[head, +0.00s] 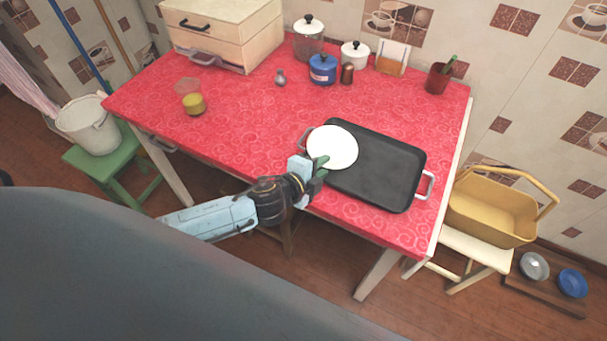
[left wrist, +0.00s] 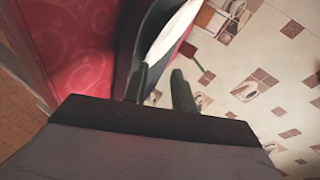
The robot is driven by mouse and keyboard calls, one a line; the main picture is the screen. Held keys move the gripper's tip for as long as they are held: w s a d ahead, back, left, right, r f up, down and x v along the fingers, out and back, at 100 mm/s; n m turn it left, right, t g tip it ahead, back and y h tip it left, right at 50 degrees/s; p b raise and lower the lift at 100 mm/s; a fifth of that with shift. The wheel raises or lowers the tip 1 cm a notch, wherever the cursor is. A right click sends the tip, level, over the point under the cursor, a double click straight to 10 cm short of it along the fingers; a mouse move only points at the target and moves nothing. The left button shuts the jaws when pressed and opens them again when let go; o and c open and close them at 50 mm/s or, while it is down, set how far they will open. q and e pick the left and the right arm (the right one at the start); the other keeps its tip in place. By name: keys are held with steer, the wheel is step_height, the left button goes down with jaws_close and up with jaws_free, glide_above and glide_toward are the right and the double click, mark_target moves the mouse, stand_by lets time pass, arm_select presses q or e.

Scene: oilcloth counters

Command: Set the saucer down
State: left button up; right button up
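The white round saucer (head: 333,147) is over the left part of the black tray (head: 378,172), covering part of the tray's left edge. It looks about level; whether it touches the tray cannot be told. My left gripper (head: 320,163) is at the saucer's near rim, with its fingers shut on it. My right gripper is not in view.
The red-clothed table (head: 240,125) has free room left of the tray. A yellow cup (head: 194,104), a blue pot (head: 322,69), a brown shaker (head: 347,73) and a drawer box (head: 222,32) stand farther back. A yellow basket (head: 492,212) is at right.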

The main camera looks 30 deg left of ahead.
arm_select(q)
steer(key=v, duration=0.9)
steer(key=shift+p, duration=0.45)
